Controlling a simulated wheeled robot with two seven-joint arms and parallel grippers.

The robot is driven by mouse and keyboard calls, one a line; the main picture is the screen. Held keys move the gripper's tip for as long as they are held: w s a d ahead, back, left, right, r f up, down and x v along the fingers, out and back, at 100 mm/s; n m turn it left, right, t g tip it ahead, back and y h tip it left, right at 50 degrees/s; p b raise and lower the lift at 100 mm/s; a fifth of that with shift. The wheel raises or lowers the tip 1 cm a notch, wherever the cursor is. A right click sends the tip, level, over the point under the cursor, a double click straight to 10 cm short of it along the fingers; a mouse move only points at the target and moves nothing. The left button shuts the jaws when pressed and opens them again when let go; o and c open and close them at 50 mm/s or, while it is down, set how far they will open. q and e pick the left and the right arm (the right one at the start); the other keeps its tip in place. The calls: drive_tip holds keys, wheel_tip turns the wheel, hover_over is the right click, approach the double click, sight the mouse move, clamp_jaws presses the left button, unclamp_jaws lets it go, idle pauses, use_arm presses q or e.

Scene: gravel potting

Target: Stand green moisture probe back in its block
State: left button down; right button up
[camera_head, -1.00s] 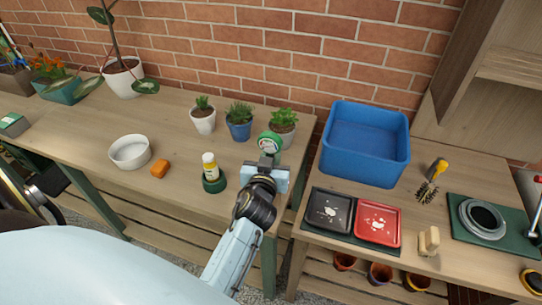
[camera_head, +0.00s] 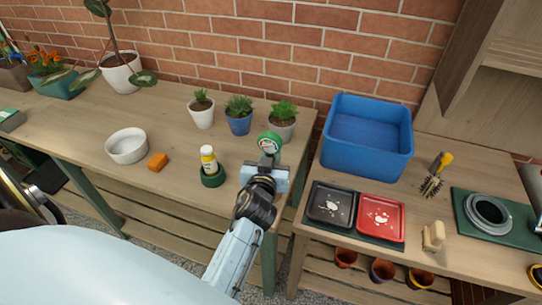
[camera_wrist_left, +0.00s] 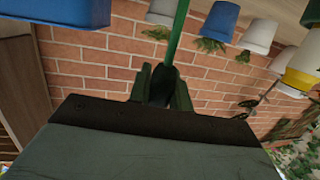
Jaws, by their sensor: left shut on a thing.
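The green moisture probe (camera_head: 270,143) has a round head with a pale face, above the front right of the left bench. My left gripper (camera_head: 267,161) is shut on it. In the left wrist view, the probe's green shaft (camera_wrist_left: 178,32) stands between the fingers of my left gripper (camera_wrist_left: 163,83). The probe's lower end is hard to make out in the head view. I cannot tell for certain which thing is its block; a grey-green block (camera_head: 10,119) lies at the far left edge. My right gripper is not in view.
Left of the gripper, a yellow-white bottle (camera_head: 208,158) stands in a round green holder (camera_head: 213,179). Several small potted plants stand behind. A blue tub (camera_head: 366,155) stands on the right bench, across a gap.

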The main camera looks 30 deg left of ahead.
use_arm(q)
drive_tip(key=shift+f+b, duration=0.75)
drive_tip(key=shift+f, duration=0.15)
drive_tip(key=c, duration=1.2)
unclamp_jaws()
drive_tip(key=v, duration=0.7)
drive_tip(key=shift+s, duration=0.2)
drive_tip(key=shift+r, duration=0.15)
